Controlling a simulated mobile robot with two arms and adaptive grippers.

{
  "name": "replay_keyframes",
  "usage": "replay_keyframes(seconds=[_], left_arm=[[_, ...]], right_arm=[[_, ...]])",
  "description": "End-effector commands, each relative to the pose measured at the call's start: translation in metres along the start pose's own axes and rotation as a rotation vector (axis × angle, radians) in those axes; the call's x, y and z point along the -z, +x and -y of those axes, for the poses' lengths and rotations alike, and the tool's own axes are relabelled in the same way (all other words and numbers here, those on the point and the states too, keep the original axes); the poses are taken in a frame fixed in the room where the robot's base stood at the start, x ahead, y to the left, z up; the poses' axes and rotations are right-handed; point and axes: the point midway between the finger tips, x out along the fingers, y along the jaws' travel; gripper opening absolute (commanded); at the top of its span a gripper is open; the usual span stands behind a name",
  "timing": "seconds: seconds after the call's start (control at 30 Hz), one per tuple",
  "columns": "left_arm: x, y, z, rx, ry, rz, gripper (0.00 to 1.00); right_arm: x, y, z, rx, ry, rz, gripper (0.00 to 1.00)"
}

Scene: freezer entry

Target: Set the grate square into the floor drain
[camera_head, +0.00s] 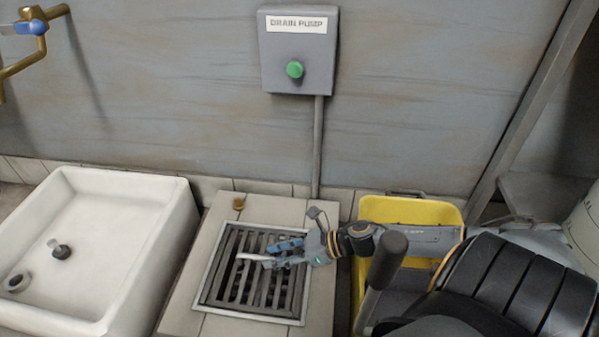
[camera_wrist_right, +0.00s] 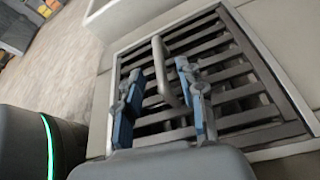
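The dark slatted grate (camera_head: 236,290) lies within the light square frame of the floor drain (camera_head: 250,314). A pale bar handle (camera_head: 248,257) stands on the grate. In the right wrist view the handle (camera_wrist_right: 160,62) rises between the two blue-padded fingers of my right gripper (camera_wrist_right: 158,78), with space visible on both sides. My right gripper (camera_head: 268,254) is open, over the grate from the right. The grate's slats (camera_wrist_right: 225,75) fill the drain frame (camera_wrist_right: 284,72) in that view. My left gripper is out of view.
A white basin (camera_head: 130,215) stands left of the tiled drain block. A small brass piece (camera_head: 239,203) sits on the tiles behind the drain. A yellow bucket (camera_head: 405,211) is behind my right arm. A grey drain pump box (camera_head: 280,80) with a green button (camera_head: 295,69) hangs on the wall.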

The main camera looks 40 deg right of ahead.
Motion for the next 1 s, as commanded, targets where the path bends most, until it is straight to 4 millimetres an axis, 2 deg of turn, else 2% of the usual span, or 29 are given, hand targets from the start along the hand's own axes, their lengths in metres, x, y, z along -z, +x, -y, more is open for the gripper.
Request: replay_keyframes(seconds=[0.3,0.5,0.7,1.0], left_arm=[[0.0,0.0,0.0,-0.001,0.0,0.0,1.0],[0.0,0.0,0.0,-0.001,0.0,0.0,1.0],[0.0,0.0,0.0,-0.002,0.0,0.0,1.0],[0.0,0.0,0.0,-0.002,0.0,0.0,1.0]], right_arm=[[0.0,-0.045,-0.001,-0.002,-0.002,-0.003,0.39],[0.0,-0.063,-0.001,-0.002,0.0,0.0,0.39],[-0.001,-0.071,-0.001,-0.002,-0.002,0.002,0.39],[-0.002,-0.072,0.0,-0.002,-0.003,0.002,0.39]])
